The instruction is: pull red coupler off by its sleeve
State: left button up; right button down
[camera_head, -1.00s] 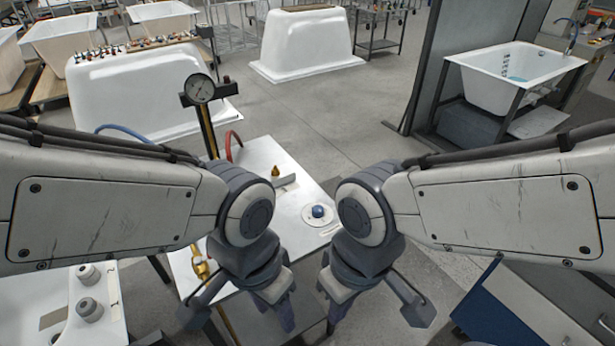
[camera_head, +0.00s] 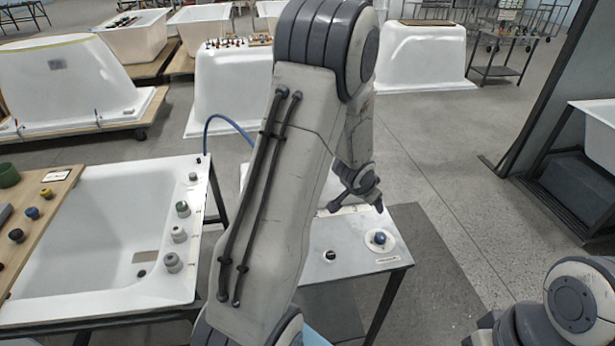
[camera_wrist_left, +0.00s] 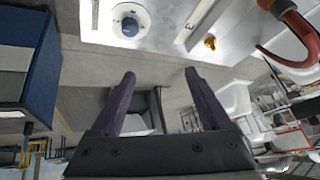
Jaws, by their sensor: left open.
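In the left wrist view a curved red hose-like part (camera_wrist_left: 300,38) with a dark end hangs at the upper right, over the pale table. I cannot tell which part of it is the coupler or its sleeve. My left gripper (camera_wrist_left: 160,82) is open and empty, its fingers apart from the red part. In the head view my left gripper (camera_head: 357,206) is above the far side of the white table (camera_head: 345,285), and my left arm hides much of that table; no red part shows there. My right gripper is out of view; only my right arm shows at the lower right.
A blue knob on a round white plate (camera_head: 380,238) sits at the table's right end, a black-ringed fitting (camera_head: 330,256) beside it. A small brass piece (camera_wrist_left: 210,43) shows in the wrist view. Open floor lies right.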

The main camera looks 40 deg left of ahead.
pick_arm(q)
jog(key=s+a+f+n+t+p, duration=0.2)
jog(key=a+f, duration=0.2)
jog(key=a, duration=0.7)
jog(key=s+a+f+n+t+p, duration=0.1)
jog(key=a+f+n+t+p, duration=0.2)
jog(key=a, duration=0.8)
pick_arm(e)
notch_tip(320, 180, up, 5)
jog(key=b, duration=0.1)
pick_arm(q)
jog(key=shift+m+y, duration=0.3)
jog(key=shift+m, duration=0.5)
jog(key=b+x, duration=0.1)
jog(key=x, duration=0.1)
jog(key=b+x, duration=0.1)
jog(key=x, duration=0.1)
jog(key=f+b+x, duration=0.1)
jog(key=shift+d+f, duration=0.25)
jog(key=shift+w+a+f+b, duration=0.1)
jog(key=shift+w+f+b, duration=0.15)
jog(key=shift+w+b, duration=0.5)
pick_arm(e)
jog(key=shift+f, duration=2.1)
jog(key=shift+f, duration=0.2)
